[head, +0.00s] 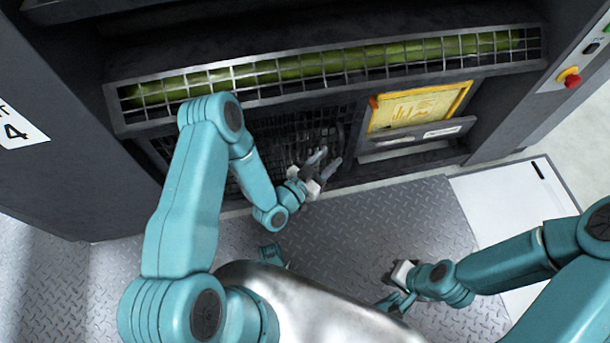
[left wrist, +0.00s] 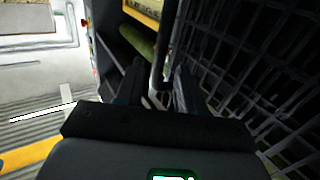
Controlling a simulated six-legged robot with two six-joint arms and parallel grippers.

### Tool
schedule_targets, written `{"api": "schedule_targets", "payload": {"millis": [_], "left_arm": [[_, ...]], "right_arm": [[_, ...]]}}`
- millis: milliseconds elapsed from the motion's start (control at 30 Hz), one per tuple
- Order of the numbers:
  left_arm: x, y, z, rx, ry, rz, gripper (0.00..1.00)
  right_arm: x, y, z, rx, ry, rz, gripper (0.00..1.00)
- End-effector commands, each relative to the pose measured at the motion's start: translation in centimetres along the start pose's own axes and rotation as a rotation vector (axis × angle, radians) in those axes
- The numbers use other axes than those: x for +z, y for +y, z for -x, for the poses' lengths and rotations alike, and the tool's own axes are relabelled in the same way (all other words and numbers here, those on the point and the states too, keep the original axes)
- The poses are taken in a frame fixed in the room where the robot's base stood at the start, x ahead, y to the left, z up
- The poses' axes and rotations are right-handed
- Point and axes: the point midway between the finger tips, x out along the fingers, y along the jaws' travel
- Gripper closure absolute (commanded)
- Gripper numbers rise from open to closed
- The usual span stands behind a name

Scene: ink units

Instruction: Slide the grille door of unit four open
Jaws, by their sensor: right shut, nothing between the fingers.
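The dark grille door (head: 262,158) is in the lower front of the unit, left of a yellow-framed panel; my left arm hides part of it. Its mesh fills the right of the left wrist view (left wrist: 262,75). My left gripper (head: 325,161) is at the right part of the grille, its fingers apart. In the left wrist view an upright dark bar handle (left wrist: 161,45) stands between the fingertips (left wrist: 158,85), with gaps showing beside it. My right gripper (head: 395,293) is low over the floor, away from the unit, shut and empty.
A sign with a 4 (head: 18,130) is on the left pillar. An upper grille with green rollers (head: 330,62) juts out above. The yellow-framed panel (head: 418,105) and a grey tray-like ledge (head: 420,138) are at right. A red emergency button (head: 571,81) is further right. Metal floor (head: 395,212) is clear.

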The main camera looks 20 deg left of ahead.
Motion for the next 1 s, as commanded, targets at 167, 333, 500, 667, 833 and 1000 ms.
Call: {"api": "schedule_targets", "payload": {"millis": [167,333,500,667,833,1000], "left_arm": [[-0.1,-0.1,5.1,-0.006,-0.006,0.006,0.62],[-0.1,0.0,8.8,-0.006,-0.002,0.005,0.62],[0.0,-0.1,10.6,-0.003,-0.001,0.001,0.62],[0.0,0.1,11.1,0.000,0.001,0.000,0.62],[0.0,0.1,11.0,0.001,0.001,0.000,0.62],[0.0,0.1,11.0,0.001,0.001,-0.001,0.62]], "right_arm": [[0.3,-0.5,1.0,-0.001,-0.007,0.007,1.00],[0.4,-0.8,1.4,-0.001,-0.010,0.011,1.00],[0.5,-0.9,1.6,-0.001,-0.012,0.012,1.00],[0.5,-0.9,1.6,-0.001,-0.012,0.013,1.00],[0.5,-0.9,1.5,-0.001,-0.012,0.012,1.00],[0.5,-0.8,1.5,-0.001,-0.012,0.012,1.00]]}}
